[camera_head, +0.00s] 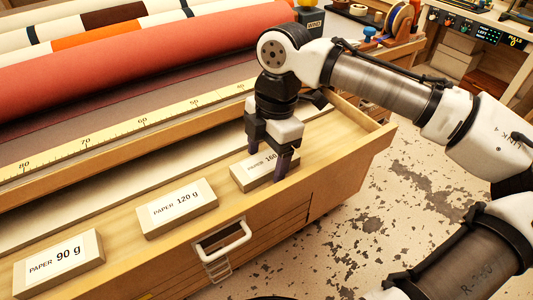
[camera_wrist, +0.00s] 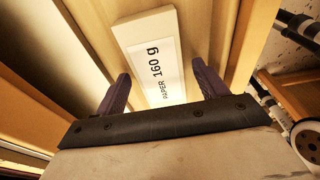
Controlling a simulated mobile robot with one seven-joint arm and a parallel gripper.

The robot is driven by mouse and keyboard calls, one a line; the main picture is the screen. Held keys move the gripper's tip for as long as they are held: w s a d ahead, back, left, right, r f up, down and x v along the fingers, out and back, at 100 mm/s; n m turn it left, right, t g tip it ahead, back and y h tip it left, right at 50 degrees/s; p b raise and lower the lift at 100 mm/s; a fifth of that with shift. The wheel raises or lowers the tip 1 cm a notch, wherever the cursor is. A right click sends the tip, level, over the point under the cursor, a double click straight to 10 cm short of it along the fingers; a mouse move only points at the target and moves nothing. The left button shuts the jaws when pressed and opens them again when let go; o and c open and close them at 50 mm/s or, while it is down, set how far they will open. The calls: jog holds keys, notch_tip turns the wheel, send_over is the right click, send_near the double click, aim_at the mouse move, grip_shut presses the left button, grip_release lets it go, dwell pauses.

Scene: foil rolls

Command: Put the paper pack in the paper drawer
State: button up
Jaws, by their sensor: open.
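My gripper (camera_head: 268,160) is open and points down over the right end of the open wooden drawer (camera_head: 345,140). Its two purple fingers stand on either side of the pale pack labelled "PAPER 160 g" (camera_head: 251,182). The pack also shows in the wrist view (camera_wrist: 146,37), between the open fingers (camera_wrist: 162,75), with its near end hidden by the gripper. Two similar packs, "PAPER 120 g" (camera_head: 176,209) and "PAPER 90 g" (camera_head: 58,265), lie farther left in a row along the drawer's front. I cannot tell whether the fingers touch the 160 g pack.
A yellow ruler strip (camera_head: 120,141) runs along the bench edge behind the drawer. A large red roll (camera_head: 140,75) and other rolls lie above it. A white handle (camera_head: 222,237) sticks out from the drawer front. Speckled floor (camera_head: 400,220) is open to the right.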

aim_at(274, 157)
notch_tip(274, 157, up, 12)
jog(key=w+d+p, duration=0.1)
jog(key=shift+d, duration=0.2)
dwell(1.3)
